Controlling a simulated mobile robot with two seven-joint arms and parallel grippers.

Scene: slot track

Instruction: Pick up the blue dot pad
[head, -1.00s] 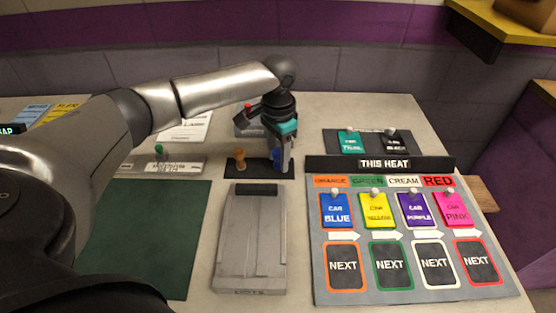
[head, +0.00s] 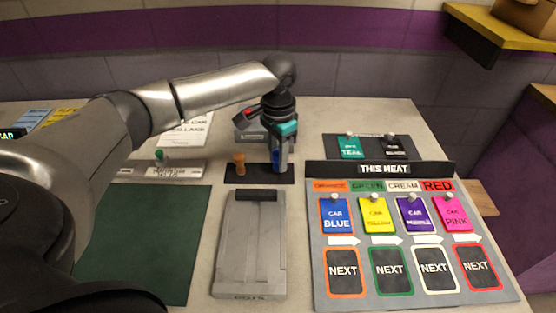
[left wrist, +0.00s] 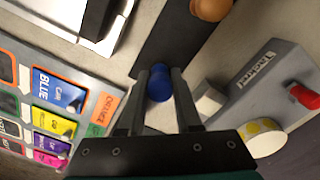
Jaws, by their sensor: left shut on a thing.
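The blue dot pad (head: 277,168) is a small blue peg-like piece at the right part of a black strip (head: 248,179). My left gripper (head: 280,162) points down over it with its fingers on either side. In the left wrist view the rounded blue top of the pad (left wrist: 159,84) sits between the two fingertips, and the gripper (left wrist: 157,76) is shut on it. The fingers hide part of the pad in the head view. I cannot tell whether it touches the strip. My right gripper is not in view.
An orange peg-like piece (head: 239,164) stands just left on the strip. A grey device (head: 248,245) lies in front, and the "THIS HEAT" board (head: 312,240) with coloured cards lies to the right. A grey box with a red knob (left wrist: 262,88) and a yellow-dotted roll (left wrist: 262,140) are close behind.

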